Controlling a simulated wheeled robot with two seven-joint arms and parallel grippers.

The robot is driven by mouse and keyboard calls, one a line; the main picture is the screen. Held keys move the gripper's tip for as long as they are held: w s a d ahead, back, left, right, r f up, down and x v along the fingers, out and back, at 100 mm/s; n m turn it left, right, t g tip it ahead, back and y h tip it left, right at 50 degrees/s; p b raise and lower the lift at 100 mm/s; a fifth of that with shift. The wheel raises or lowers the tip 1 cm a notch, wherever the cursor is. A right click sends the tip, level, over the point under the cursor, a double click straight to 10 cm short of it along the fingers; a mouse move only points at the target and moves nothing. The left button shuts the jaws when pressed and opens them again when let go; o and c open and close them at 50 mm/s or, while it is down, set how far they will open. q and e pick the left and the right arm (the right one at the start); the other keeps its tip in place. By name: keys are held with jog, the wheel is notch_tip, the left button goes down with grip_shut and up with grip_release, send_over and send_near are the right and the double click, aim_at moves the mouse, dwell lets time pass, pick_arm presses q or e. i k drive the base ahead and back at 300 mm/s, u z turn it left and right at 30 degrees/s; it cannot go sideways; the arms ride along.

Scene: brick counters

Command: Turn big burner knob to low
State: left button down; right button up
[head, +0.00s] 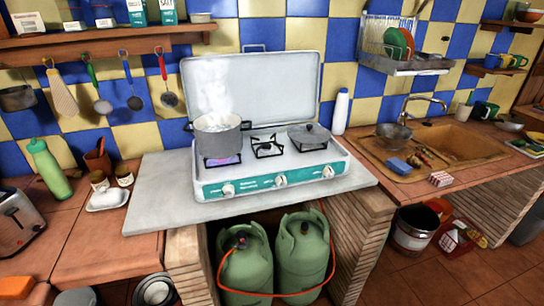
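A white camping stove (215,178) with a teal front panel stands on the grey counter slab, its lid raised behind. Three white knobs sit on the front: a left knob (228,190), a middle knob (281,180) and a right knob (328,172). A grey pot (220,142) steams on the left burner, with a bluish-purple flame under it. The small middle burner (267,147) is bare. The knob markings are too small to read. Neither gripper is in view.
The grey slab (160,200) is bare left of the stove. A white bottle (340,112) stands behind its right side. Two green gas cylinders (302,255) with an orange hose stand below. A green bottle (48,168) and toaster (18,222) are on the left; a sink (455,142) is on the right.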

aim_at(229, 188)
jog(key=k, duration=0.5)
jog(key=z, duration=1.6)
jog(key=i, duration=1.3)
jog(key=u, duration=1.45)
